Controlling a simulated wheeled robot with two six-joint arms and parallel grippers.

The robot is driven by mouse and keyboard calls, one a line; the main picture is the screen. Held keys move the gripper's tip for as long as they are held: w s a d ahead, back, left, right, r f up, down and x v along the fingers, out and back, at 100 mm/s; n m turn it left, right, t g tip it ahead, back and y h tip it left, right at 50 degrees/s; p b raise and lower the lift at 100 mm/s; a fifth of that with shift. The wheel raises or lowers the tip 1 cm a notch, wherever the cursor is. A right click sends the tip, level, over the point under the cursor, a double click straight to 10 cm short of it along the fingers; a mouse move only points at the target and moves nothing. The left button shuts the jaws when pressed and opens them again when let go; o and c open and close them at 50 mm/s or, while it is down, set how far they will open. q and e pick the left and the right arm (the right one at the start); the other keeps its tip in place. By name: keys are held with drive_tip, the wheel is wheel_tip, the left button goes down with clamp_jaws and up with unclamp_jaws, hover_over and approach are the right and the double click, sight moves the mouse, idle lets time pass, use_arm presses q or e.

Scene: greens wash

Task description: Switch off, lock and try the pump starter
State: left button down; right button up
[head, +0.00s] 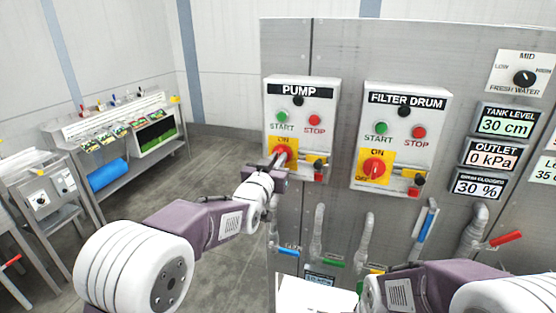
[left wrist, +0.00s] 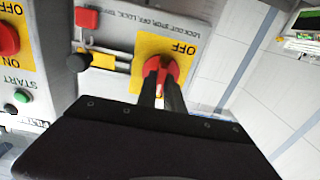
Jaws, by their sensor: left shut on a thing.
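The pump starter (head: 300,105) is a grey box labelled PUMP with a green START button (head: 283,115), a red STOP button (head: 315,120) and a yellow switch plate (head: 284,142). My left gripper (head: 278,160) is shut on the red switch handle (left wrist: 166,70) on that plate. In the left wrist view, OFF is printed upside down above the handle. The handle's exact setting is hard to tell behind the fingers. Beside the plate are a yellow hasp (left wrist: 104,60), a black knob (left wrist: 78,62) and a red block (left wrist: 87,18). My right gripper is out of view.
The filter drum starter (head: 402,110), of the same kind, is to the right, its red handle (head: 374,168) free. Gauges and a fresh water dial (head: 525,77) are further right. Pipes with coloured valve levers are below. A bench (head: 120,125) stands at the left.

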use_arm(q)
drive_tip(key=shift+a+f+n+b, duration=0.15)
drive_tip(key=shift+n+b, duration=2.25)
drive_tip(key=shift+n, duration=2)
drive_tip(key=shift+a+f+n+b, duration=0.1)
drive_tip(key=shift+n+b, duration=2.3)
drive_tip(key=shift+n, duration=2)
drive_tip(key=c, duration=1.5)
unclamp_jaws()
drive_tip(key=b+v, duration=0.2)
drive_tip(key=v, duration=0.7)
